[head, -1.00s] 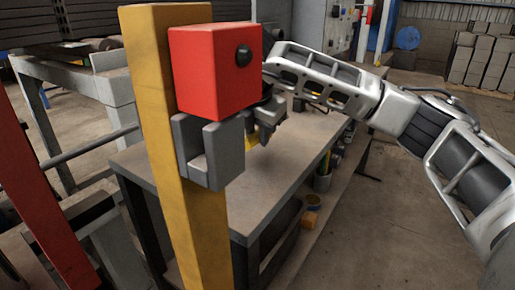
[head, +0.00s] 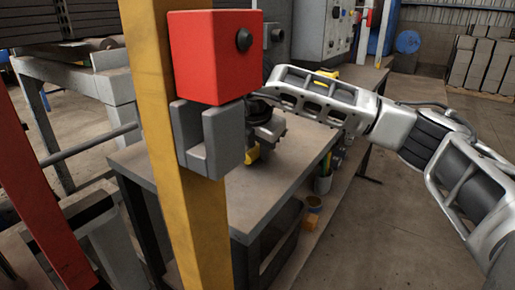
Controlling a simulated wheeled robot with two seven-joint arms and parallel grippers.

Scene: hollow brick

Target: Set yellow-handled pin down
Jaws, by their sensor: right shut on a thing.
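My right gripper (head: 265,128) is partly hidden behind the red box and the grey bracket on the yellow post. It is above the workbench (head: 274,182), shut on the yellow-handled pin (head: 252,154). Only a small yellow part of the pin shows below the gripper, beside the bracket's right edge. The rest of the pin is hidden, and I cannot tell whether it touches the bench top. My left gripper is not in view.
The yellow post (head: 178,205) stands close in front, carrying a red box (head: 210,58) with a black button and a grey slotted bracket (head: 222,140). The bench's middle is clear. A cup (head: 322,184) of tools stands on the lower shelf.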

